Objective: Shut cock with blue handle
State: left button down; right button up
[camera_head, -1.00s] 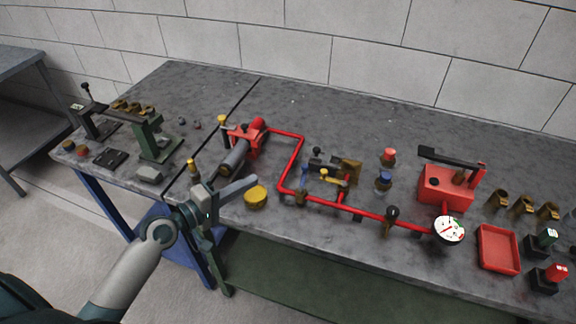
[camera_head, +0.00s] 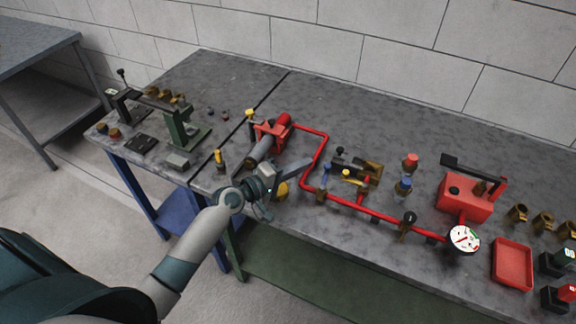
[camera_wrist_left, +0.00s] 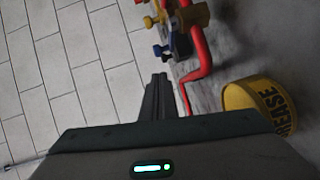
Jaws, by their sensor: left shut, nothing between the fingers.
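The cock with the blue handle (camera_head: 325,174) sits on the red pipe (camera_head: 341,200), near its lower left bend. The blue handle also shows in the left wrist view (camera_wrist_left: 161,50), beside a yellow handle (camera_wrist_left: 150,21). My left gripper (camera_head: 301,178) is just left of the cock, over the bench, shut and empty. In the left wrist view its closed fingers (camera_wrist_left: 159,80) point towards the blue handle, with a gap between them. My right gripper is not in view.
A yellow grease tin (camera_wrist_left: 257,103) stands close beside my left gripper, partly hidden in the head view (camera_head: 282,191). A red-clamped cylinder (camera_head: 264,148) lies behind it. A red pump box (camera_head: 463,196) and gauge (camera_head: 464,239) stand to the right.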

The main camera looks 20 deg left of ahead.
aim_at(326, 165)
pick_arm(q)
jog(key=shift+w+d+f+p, duration=0.15)
jog(key=shift+d+p, duration=0.1)
jog(key=shift+d, duration=0.5)
jog(key=shift+w+d+f+p, duration=0.15)
jog(key=shift+d+p, duration=0.05)
jog(key=shift+d, duration=0.5)
jog(key=b, duration=0.1)
jog(key=h+b, duration=0.1)
jog(key=shift+w+d+f+m+b, duration=0.2)
jog(key=shift+w+d+m+b, duration=0.1)
jog(key=shift+d+m, duration=0.1)
jog(key=shift+d+r+g+h+b, duration=0.1)
jog(key=shift+d+g+h+b, duration=0.05)
jog(key=shift+g+h+b, duration=0.2)
jog(key=shift+r, duration=0.15)
jog(key=shift+r, duration=0.1)
